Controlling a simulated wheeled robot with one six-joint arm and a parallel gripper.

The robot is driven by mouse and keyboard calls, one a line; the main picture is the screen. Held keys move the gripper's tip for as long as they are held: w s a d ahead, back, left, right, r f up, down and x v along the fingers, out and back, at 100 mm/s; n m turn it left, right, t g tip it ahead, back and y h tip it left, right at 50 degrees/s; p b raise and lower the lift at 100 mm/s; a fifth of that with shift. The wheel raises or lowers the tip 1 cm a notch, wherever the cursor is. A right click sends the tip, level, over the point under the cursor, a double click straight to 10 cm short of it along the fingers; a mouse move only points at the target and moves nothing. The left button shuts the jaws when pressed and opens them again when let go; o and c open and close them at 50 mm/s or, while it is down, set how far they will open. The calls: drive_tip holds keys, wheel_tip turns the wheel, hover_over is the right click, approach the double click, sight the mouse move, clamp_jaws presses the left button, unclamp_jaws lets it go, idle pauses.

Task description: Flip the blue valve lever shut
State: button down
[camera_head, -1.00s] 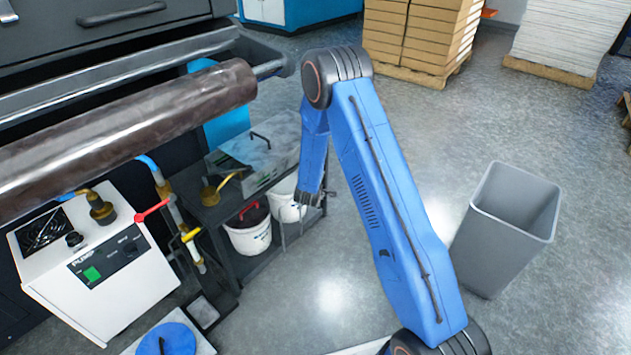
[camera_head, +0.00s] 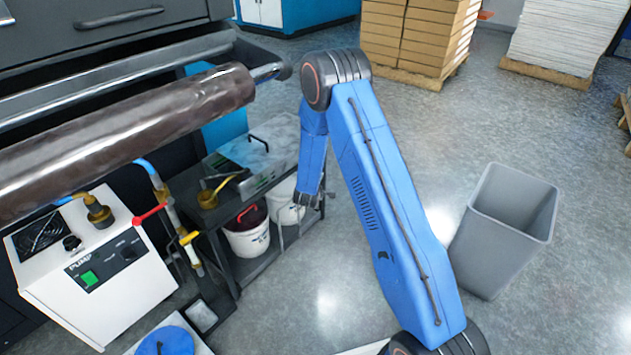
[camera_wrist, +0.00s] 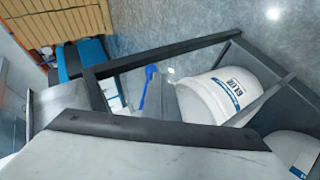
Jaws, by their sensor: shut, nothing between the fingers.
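A slim blue piece with a rounded end (camera_wrist: 149,82) shows in the wrist view, beyond the dark cart frame and left of the glue bucket. It looks like a lever, but I cannot tell for sure that it is the valve lever. In the head view I cannot make out a blue lever; a red lever (camera_head: 151,214) and a yellow lever (camera_head: 190,237) sit on the pipework beside the pump. My gripper (camera_head: 313,203) is shut and empty, hanging at the right end of the cart, apart from the pipework. Its fingers are small and partly hidden.
A dark cart (camera_head: 262,212) carries a metal tray and holds white buckets (camera_head: 248,232) below. The white pump box (camera_head: 95,268) stands at left, under a large brown roller (camera_head: 120,130). A grey bin (camera_head: 503,228) stands at right.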

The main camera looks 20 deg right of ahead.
idle(0.5)
drive_tip(key=v, duration=1.7)
drive_tip(key=shift+s+a+r, duration=0.1)
drive_tip(key=shift+s+r, duration=0.05)
